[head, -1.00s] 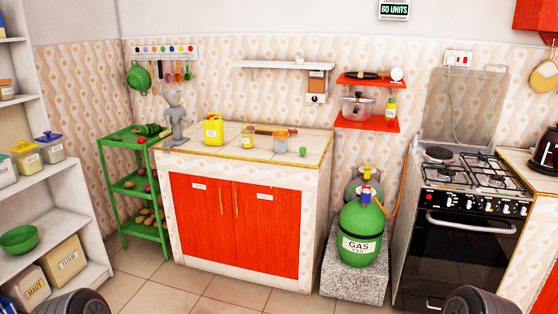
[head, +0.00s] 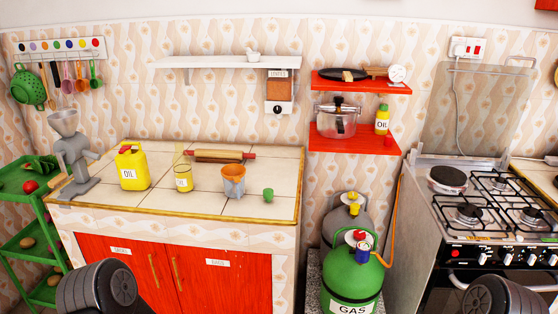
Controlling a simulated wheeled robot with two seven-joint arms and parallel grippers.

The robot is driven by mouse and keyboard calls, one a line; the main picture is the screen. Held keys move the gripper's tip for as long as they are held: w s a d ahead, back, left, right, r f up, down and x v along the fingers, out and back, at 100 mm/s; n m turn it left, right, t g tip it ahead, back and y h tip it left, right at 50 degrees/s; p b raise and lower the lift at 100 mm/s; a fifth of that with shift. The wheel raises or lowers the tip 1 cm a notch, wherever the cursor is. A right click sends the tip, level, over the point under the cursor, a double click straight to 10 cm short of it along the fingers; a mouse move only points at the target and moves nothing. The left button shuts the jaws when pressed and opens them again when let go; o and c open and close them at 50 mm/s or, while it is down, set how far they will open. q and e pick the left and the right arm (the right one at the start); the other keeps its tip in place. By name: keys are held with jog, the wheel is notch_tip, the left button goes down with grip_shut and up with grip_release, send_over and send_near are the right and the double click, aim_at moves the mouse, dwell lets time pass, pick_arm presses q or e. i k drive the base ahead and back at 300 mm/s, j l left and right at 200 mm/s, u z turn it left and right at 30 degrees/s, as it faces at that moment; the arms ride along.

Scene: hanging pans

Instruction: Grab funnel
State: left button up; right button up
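I cannot tell for sure which thing is the funnel. On the tiled counter (head: 135,208), a small orange-topped vessel with a grey lower part (head: 234,182) stands right of the middle. A grey hand grinder (head: 72,155) at the counter's left end has a funnel-shaped hopper (head: 63,122) on top. A small green item (head: 268,195) lies right of the orange vessel. Dark rounded parts of my arms show at the bottom left and bottom right. Neither gripper is in view.
A yellow oil can (head: 132,167), a clear jar with yellow contents (head: 183,176) and a rolling pin (head: 219,156) share the counter. A green gas cylinder (head: 352,277) stands right of it, beside the stove (head: 480,220). The counter's front edge is clear.

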aim_at(235, 172)
jog(key=i+j+z, duration=0.75)
jog(key=i, duration=0.15)
